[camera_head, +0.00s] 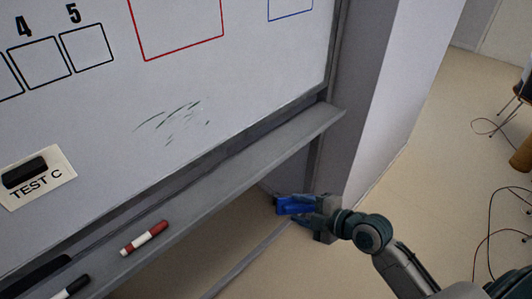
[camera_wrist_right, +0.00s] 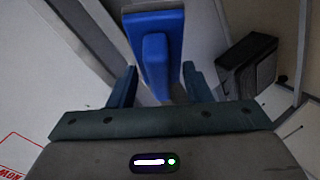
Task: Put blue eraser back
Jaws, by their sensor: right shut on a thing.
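The blue eraser (camera_wrist_right: 156,62) is between the fingers of my right gripper in the right wrist view. In the head view the eraser (camera_head: 296,204) shows as a blue block at the tip of my right gripper (camera_head: 300,212). The gripper is shut on it and holds it in front of the right part of the whiteboard stand, below the tray's right end in the picture. The whiteboard (camera_head: 190,90) has a grey marker tray (camera_head: 225,165) along its bottom edge. My left gripper is not in view.
A red and white marker (camera_head: 144,238) and a black and white marker (camera_head: 70,287) lie on the tray. A black eraser (camera_head: 25,172) is on a TEST C label on the board. Dark ink strokes (camera_head: 170,120) mark the board. Cables (camera_head: 492,215) lie on the floor at right.

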